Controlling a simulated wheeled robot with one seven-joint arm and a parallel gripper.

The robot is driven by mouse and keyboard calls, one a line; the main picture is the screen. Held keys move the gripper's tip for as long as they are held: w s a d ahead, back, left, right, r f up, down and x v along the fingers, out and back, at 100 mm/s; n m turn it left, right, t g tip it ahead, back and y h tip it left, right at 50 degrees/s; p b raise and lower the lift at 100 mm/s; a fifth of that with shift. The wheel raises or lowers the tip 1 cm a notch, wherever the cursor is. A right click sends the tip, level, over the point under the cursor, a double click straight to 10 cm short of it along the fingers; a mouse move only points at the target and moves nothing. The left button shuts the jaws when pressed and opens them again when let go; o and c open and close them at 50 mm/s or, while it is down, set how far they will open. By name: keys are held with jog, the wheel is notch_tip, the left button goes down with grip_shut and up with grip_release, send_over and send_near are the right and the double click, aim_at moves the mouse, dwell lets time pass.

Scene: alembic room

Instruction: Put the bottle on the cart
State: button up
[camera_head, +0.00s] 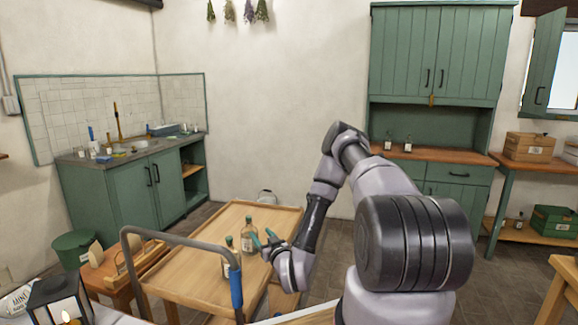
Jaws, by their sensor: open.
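The cart has a wooden top (190,261) and a bent grey metal handle with a blue grip. Two bottles with dark caps and pale labels stand upright on it near its right side: a brown-green bottle (248,237) and a darker bottle (229,259) nearer to me, partly behind the handle. My gripper (263,242) is open, low over the right part of the cart, its teal fingertips pointing at the brown-green bottle. The fingertips look just right of that bottle; I cannot tell whether they touch it.
A low wooden table (151,262) with a wooden carrier stands left of the cart, beside a green bin (75,249). A lantern (59,300) is at bottom left. More bottles (408,143) stand on the green cupboard's counter (447,155). The cart top's left and far parts are clear.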

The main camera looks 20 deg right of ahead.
jog(key=w+d+r+g+h, duration=0.1)
jog(key=w+d+r+g, duration=0.35)
jog(key=r, duration=0.85)
notch_tip(320, 180, up, 14)
jog(key=s+d+m+g+h, duration=0.2)
jog(key=d, duration=0.1)
jog(key=s+a+r+m+g, duration=0.1)
jog(key=s+r, duration=0.4)
jog(key=s, duration=0.5)
jog(key=s+a+r+m+g+y, duration=0.1)
jog(key=s+r, duration=0.4)
jog(key=s, duration=0.5)
jog(key=s+a+r+m+g+y, duration=0.1)
jog(key=s+r, duration=0.4)
jog(key=s, duration=0.5)
jog(key=shift+s+a+r+m+g, duration=0.15)
jog(key=shift+s+r+m+g, duration=0.15)
jog(key=shift+m+g, duration=0.3)
